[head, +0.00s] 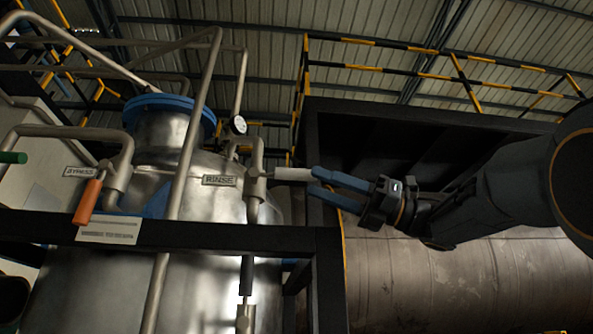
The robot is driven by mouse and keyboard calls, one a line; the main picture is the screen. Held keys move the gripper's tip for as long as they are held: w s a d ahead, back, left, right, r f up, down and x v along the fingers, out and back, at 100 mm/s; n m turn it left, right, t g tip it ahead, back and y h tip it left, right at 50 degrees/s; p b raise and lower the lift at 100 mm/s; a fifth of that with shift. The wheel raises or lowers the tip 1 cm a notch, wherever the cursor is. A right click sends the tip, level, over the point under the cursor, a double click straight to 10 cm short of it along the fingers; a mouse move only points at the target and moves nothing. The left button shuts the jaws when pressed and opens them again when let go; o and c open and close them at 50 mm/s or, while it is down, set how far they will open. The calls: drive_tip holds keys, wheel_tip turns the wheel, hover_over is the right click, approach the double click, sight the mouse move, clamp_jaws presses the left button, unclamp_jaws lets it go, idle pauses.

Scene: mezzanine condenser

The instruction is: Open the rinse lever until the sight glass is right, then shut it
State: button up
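The rinse lever (292,174) is a pale grey handle sticking out level to the right from a valve on a vertical pipe, beside the RINSE label (219,181). My gripper (314,180) comes in from the right with two blue fingers spread apart. Its fingertips are at the lever's free end; the upper one overlaps that end in the picture, and I cannot tell whether they touch. A dark upright tube (246,275) below the rinse valve may be the sight glass.
An orange lever (88,202) hangs tilted by another label at left, and a green handle (12,157) is at the far left edge. A black frame rail (180,236) crosses in front of the steel vessel (190,285).

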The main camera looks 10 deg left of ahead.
sight(296, 174)
drive_tip(key=p+x, duration=0.2)
drive_tip(key=x, duration=0.3)
drive_tip(key=shift+s+r+p, duration=0.15)
drive_tip(key=shift+p, duration=0.25)
drive_tip(key=shift+a+r+p, duration=0.2)
drive_tip(key=shift+a+p, duration=0.2)
drive_tip(key=shift+a, duration=0.3)
clamp_jaws()
